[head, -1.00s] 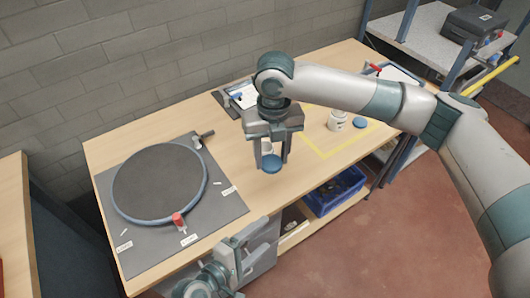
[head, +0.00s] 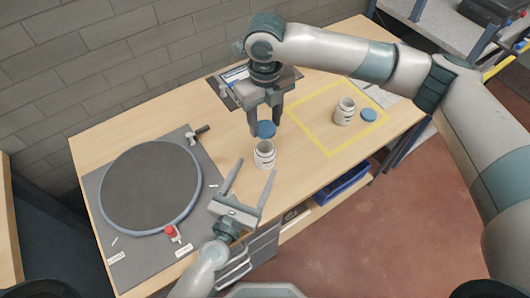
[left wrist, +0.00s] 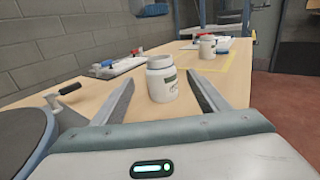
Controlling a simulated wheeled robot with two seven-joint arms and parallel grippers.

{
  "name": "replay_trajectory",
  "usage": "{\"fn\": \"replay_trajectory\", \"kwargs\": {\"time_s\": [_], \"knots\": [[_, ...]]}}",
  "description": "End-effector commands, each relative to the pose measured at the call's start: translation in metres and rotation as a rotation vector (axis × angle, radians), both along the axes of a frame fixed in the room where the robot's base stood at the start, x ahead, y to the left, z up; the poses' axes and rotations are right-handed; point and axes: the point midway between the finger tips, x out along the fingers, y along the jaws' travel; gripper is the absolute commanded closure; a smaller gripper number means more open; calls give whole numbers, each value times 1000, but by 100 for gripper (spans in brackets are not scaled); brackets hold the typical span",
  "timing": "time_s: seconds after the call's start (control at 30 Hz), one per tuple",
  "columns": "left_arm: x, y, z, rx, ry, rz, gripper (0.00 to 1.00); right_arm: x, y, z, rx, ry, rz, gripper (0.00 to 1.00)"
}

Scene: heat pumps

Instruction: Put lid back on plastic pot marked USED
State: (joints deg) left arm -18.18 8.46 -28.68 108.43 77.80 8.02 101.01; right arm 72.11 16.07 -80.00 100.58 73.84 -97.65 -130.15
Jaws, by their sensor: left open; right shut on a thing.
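A white plastic pot (head: 264,155) without a lid stands upright on the bench; it also shows in the left wrist view (left wrist: 162,80). Its label is too small to read. My right gripper (head: 268,127) is shut on a blue lid (head: 265,130), held just behind the pot's mouth in the head view, apparently above the bench. My left gripper (head: 249,172) is open, its fingers pointing at the pot. In the left wrist view the pot shows between the finger lines, not gripped. I cannot tell whether the fingertips reach it.
A second open white pot (head: 345,111) and another blue lid (head: 368,115) sit inside a yellow taped square (head: 327,153). A dark round plate with a rim (head: 150,188) lies on a grey mat at left. Bare bench lies around the pot.

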Motion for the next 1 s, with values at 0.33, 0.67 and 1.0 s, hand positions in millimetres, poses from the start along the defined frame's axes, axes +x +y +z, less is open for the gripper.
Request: {"fn": "replay_trajectory", "kwargs": {"time_s": [0.33,0.67,1.0], "knots": [[2,-1,0,2,-2,-1,32,0,0,0,0,0,-1,78],[24,-10,1,1,-2,1,32,0,0,0,0,0,-1,78],[74,-30,1,2,-3,-1,32,0,0,0,0,0,-1,78]]}}
